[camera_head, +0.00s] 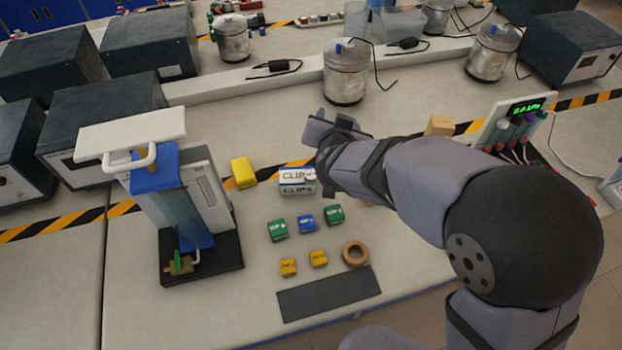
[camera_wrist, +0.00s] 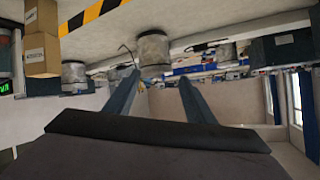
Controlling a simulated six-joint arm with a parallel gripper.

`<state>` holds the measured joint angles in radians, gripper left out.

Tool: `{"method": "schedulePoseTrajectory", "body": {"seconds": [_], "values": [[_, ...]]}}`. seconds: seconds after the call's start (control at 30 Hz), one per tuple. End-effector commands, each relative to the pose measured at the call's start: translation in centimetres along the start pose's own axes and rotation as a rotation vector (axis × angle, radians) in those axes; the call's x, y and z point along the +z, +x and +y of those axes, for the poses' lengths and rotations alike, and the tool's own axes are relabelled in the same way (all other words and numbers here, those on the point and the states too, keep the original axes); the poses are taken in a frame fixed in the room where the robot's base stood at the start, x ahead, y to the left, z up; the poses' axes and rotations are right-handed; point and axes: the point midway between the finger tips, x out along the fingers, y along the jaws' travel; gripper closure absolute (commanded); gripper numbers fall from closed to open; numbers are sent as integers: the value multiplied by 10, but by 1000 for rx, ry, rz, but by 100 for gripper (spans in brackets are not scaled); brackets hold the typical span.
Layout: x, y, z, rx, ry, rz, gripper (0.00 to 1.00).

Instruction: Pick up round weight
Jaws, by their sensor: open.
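I cannot clearly make out a round weight in either view. A brown ring (camera_head: 355,253), which may be a tape roll, lies flat on the table near the dark mat. Part of a small yellowish thing (camera_head: 369,204) shows beside my arm, mostly hidden by it. My gripper (camera_head: 338,122) is raised over the middle of the table, beyond the clip box and pointing away from the head camera. In the wrist view its two fingers (camera_wrist: 160,88) are spread apart with nothing held between them. My forearm hides part of the table to the right.
A white clip box (camera_head: 297,182), a yellow block (camera_head: 243,172), several small green, blue and yellow blocks (camera_head: 306,223) and a dark mat (camera_head: 328,292) lie in front. A blue-and-white apparatus (camera_head: 170,195) stands left. Metal canisters (camera_head: 345,75) stand behind; a cardboard box (camera_head: 439,125) sits right.

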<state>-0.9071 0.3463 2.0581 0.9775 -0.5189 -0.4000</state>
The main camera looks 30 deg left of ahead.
Motion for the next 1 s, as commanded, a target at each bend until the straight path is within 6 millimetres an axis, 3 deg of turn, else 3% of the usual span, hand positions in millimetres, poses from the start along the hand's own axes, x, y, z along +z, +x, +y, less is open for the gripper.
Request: {"method": "schedulePoseTrajectory", "body": {"seconds": [0.03, 0.2, 0.57, 1.0], "values": [[13, 2, -19, 16, -12, 43, 50], [38, -10, -50, 127, -41, 189, 50], [93, -68, -68, 349, -142, 366, 50], [182, -21, -38, 362, -144, 372, 50]]}}
